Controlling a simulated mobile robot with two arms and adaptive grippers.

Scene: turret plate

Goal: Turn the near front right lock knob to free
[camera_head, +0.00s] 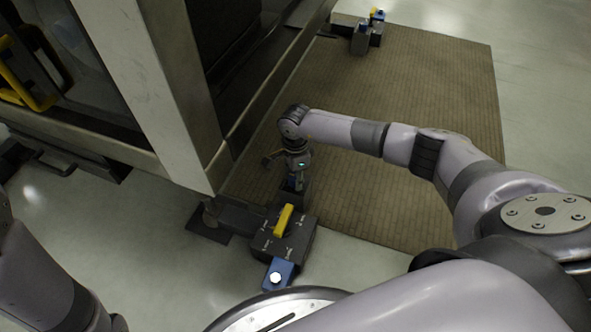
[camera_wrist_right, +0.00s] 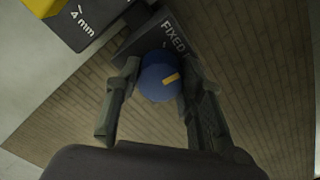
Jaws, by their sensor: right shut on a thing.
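The blue lock knob (camera_wrist_right: 157,84) with a yellow mark sits between the fingers of my right gripper (camera_wrist_right: 158,90) in the right wrist view. The fingers are shut on its sides. The yellow mark lies right of the knob's middle. A white "FIXED" label shows on the dark block (camera_wrist_right: 145,43) just above the knob. In the head view my right gripper (camera_head: 294,180) reaches down at the far end of the dark lock unit (camera_head: 297,240) and mostly hides this knob. My left gripper is out of view; only part of the left arm shows.
A yellow handle (camera_head: 284,220) stands on top of the lock unit, and a blue part (camera_head: 279,272) with a white top is at its near end. A large machine frame (camera_head: 165,100) rises close at left. A brown mat (camera_head: 430,80) has open floor. Another similar unit (camera_head: 361,40) stands far back.

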